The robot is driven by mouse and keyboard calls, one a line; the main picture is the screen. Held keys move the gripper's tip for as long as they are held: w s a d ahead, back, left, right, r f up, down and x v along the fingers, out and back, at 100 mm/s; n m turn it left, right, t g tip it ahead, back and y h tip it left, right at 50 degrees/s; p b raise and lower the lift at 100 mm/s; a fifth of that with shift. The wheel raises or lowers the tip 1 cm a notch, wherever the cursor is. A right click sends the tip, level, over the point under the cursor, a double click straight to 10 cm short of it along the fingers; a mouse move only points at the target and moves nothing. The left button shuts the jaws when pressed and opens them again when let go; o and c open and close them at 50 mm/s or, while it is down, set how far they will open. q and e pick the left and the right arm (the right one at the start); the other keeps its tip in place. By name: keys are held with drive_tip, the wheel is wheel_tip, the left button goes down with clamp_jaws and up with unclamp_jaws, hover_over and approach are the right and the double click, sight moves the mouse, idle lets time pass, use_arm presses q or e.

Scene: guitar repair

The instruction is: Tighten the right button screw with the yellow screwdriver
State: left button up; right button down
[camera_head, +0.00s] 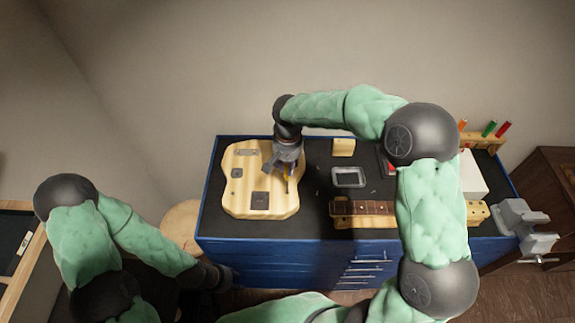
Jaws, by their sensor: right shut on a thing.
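The pale wooden guitar body (238,192) lies flat on the dark top of the blue workbench. My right gripper (287,168) points down over the right part of the guitar body. It is shut on the yellow screwdriver (286,173), of which only a small yellow part shows between the fingers. The screwdriver's tip and the right button screw are too small or hidden, so I cannot tell whether they touch. My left gripper (217,279) is low, in front of the bench's left front corner, away from the guitar. Its fingers are too dark to read.
A grey tray (348,184) sits right of the guitar body. A guitar neck (362,208) lies near the front edge. A rack (489,140) with coloured handles stands at the back right, and a vise (528,228) is at the right end. A round stool (180,222) stands left.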

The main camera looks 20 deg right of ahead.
drive_tip(key=shift+r, duration=0.3)
